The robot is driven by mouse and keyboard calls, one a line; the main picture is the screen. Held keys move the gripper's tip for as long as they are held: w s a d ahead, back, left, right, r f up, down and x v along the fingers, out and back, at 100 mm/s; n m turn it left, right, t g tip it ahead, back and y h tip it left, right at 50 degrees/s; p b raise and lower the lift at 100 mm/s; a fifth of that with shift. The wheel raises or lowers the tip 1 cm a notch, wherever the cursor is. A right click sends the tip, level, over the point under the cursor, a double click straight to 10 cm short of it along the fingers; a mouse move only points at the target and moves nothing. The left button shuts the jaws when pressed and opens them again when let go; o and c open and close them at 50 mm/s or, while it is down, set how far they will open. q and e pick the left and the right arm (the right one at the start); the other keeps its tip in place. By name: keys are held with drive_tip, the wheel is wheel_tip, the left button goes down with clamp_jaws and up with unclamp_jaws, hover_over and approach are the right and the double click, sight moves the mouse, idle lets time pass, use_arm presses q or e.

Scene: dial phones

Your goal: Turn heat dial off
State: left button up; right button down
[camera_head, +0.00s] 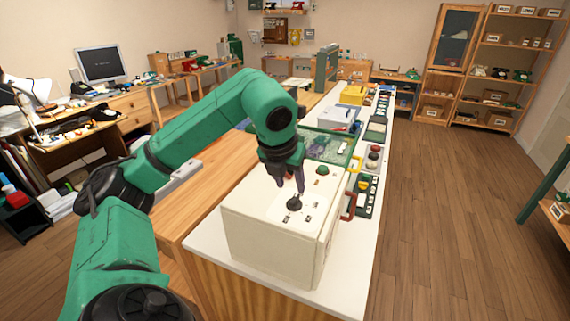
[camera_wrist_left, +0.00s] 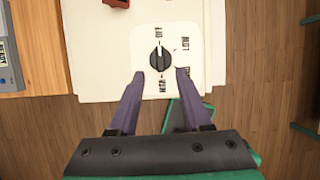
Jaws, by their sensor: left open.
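The heat dial (camera_head: 294,203) is a black knob on a white plate on top of a cream box (camera_head: 270,245). In the left wrist view the dial (camera_wrist_left: 160,59) sits amid printed labels. A pale mark at its upper end points toward the upper label, which seems to read OFF. My left gripper (camera_head: 289,187) is just above the dial, pointing down. In the left wrist view its two purple fingers (camera_wrist_left: 160,73) are apart with nothing between them, their tips on either side of the dial's lower part. One label is partly hidden by a finger. My right gripper is out of view.
The box stands on a long white counter (camera_head: 205,243). A green-edged glass case (camera_head: 330,145) and several devices stand behind. Wooden floor lies to the right.

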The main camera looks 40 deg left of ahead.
use_arm(q)
drive_tip(key=p+v, duration=0.2)
drive_tip(key=v, duration=0.6)
drive_tip(key=shift+r, duration=0.2)
